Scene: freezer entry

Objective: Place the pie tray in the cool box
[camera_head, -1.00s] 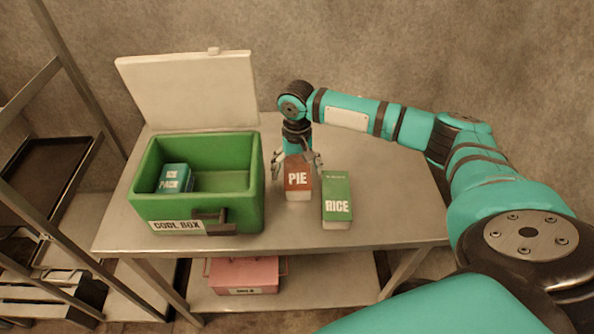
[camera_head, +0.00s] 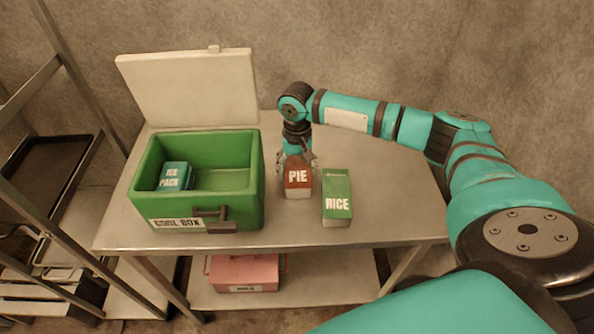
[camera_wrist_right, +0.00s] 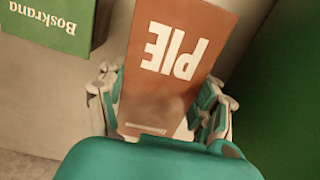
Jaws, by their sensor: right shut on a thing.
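The pie tray (camera_head: 298,180) is a brown-red box marked PIE, standing on the metal table between the cool box and the rice box. My right gripper (camera_head: 297,163) is above it with its fingers down on either side, shut on it. In the right wrist view the pie tray (camera_wrist_right: 172,65) sits between the two fingers (camera_wrist_right: 165,105). The cool box (camera_head: 250,210) is green, at the left of the table, with its white lid (camera_head: 187,90) standing open behind it. A teal ice pack (camera_head: 174,176) lies inside at the left; the right part is empty. My left gripper is out of view.
A green rice box (camera_head: 337,195) stands close to the right of the pie tray. A dark handle (camera_head: 222,220) sticks out at the cool box's front. A pink box (camera_head: 245,272) is on the lower shelf. A metal rack (camera_head: 60,75) stands at left.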

